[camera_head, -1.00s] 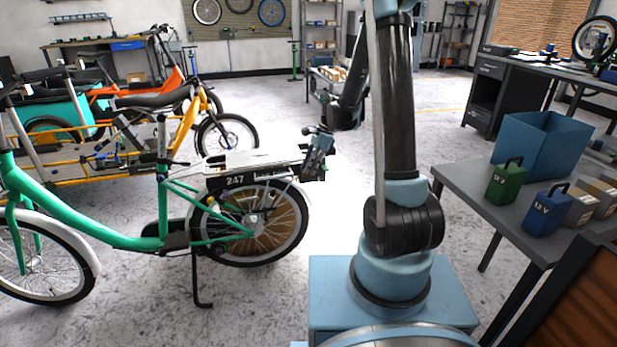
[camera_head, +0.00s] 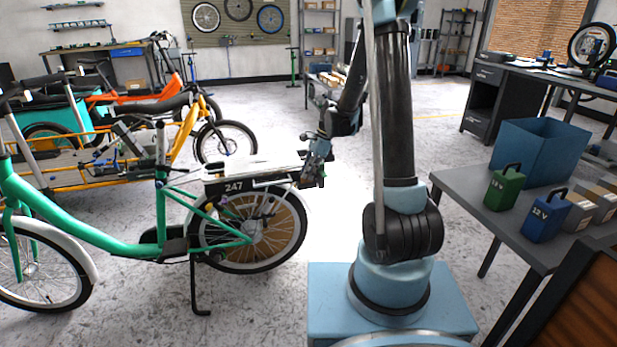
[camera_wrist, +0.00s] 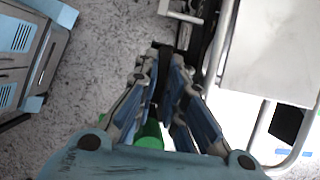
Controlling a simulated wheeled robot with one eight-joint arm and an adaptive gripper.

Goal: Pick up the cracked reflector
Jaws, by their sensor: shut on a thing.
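My gripper (camera_head: 313,178) is at the rear end of the green bike's carrier, beside the rear wheel. In the wrist view my gripper (camera_wrist: 168,82) has its fingers drawn together on a small dark thing between the tips. The fingers cover most of it, so I cannot make out a reflector face or a crack. The green bike (camera_head: 120,240) stands on its kickstand, with a 247 plate (camera_head: 234,186) on the side of its rear rack. The rack's pale top and metal tube show right of my fingers in the wrist view.
A grey table (camera_head: 462,181) at right carries a blue bin (camera_head: 540,152), a green battery (camera_head: 505,188) and a blue 12 V battery (camera_head: 546,215). A yellow and an orange cargo bike stand behind the green bike. The floor between the bike and the table is open behind my arm.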

